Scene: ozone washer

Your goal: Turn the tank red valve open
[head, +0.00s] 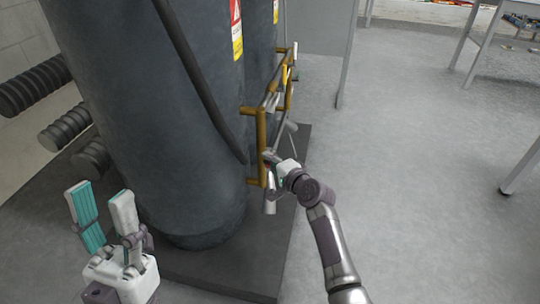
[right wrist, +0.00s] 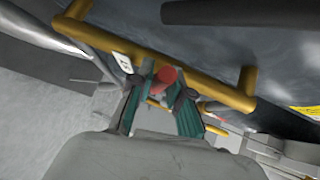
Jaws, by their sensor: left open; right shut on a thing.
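The red valve (right wrist: 166,76) shows in the right wrist view as a small rounded red part, between the fingertips of my right gripper (right wrist: 160,90) and close to a yellow pipe. My right gripper is shut on it. In the head view my right gripper (head: 273,163) is at the lower end of the yellow pipe frame, and its fingers mostly hide the valve. The large dark grey tank (head: 160,110) stands just left of it. My left gripper (head: 101,200) is open and empty at the lower left, in front of the tank.
Yellow pipes (head: 261,135) with grey fittings run beside the tanks. A black hose (head: 200,80) hangs down the front tank. The tanks stand on a dark base slab (head: 210,268). Ribbed black cylinders (head: 35,85) are at the left. The grey floor (head: 420,170) at the right is clear up to the tables.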

